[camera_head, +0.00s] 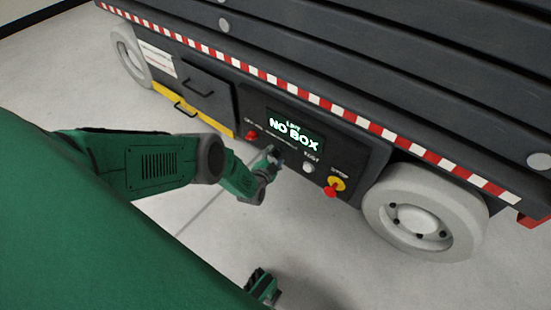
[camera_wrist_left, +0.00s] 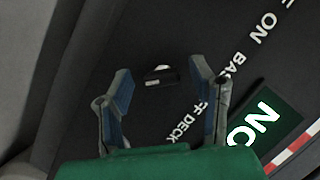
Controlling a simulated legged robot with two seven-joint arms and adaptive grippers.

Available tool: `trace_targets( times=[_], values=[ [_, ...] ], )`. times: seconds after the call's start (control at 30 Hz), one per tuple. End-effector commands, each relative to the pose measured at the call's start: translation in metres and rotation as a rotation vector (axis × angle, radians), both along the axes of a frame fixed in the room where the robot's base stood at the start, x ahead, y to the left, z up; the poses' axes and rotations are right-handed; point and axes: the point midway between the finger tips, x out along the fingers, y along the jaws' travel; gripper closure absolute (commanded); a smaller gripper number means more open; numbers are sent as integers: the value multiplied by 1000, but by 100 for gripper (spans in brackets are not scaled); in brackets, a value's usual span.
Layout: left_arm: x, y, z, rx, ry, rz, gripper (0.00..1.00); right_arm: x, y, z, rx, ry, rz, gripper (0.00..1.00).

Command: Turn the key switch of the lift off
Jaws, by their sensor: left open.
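In the left wrist view, my left gripper (camera_wrist_left: 162,80) is open and empty. The key switch (camera_wrist_left: 160,73), a small round part with a silver top and dark slot, shows between and beyond the fingertips. White "OFF", "ON", "BASE" and "DECK" lettering is beside it. Contact is not visible.
A red knob (camera_head: 252,135) is left of my left gripper. A white round button (camera_head: 308,167) and a red stop button (camera_head: 331,189) on yellow are right of it. A wheel (camera_head: 425,212) stands at the right. A small green-and-black part of mine shows low in the head view.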

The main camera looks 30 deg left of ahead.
Motion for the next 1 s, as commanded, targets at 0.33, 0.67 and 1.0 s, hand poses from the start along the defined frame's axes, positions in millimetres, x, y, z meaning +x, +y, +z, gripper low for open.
trace_targets(
  times=[0.33, 0.67, 1.0],
  values=[
    [10, 2, -2, 0, 0, 0, 50, 0, 0, -7, 0, -1, 0, 100],
    [9, 2, -2, 0, 1, 0, 99, 0, 0, -6, 0, -1, 0, 100],
    [9, 1, -3, -59, 8, -1, 99, 0, 0, -7, 0, 0, 0, 100]
  ],
)
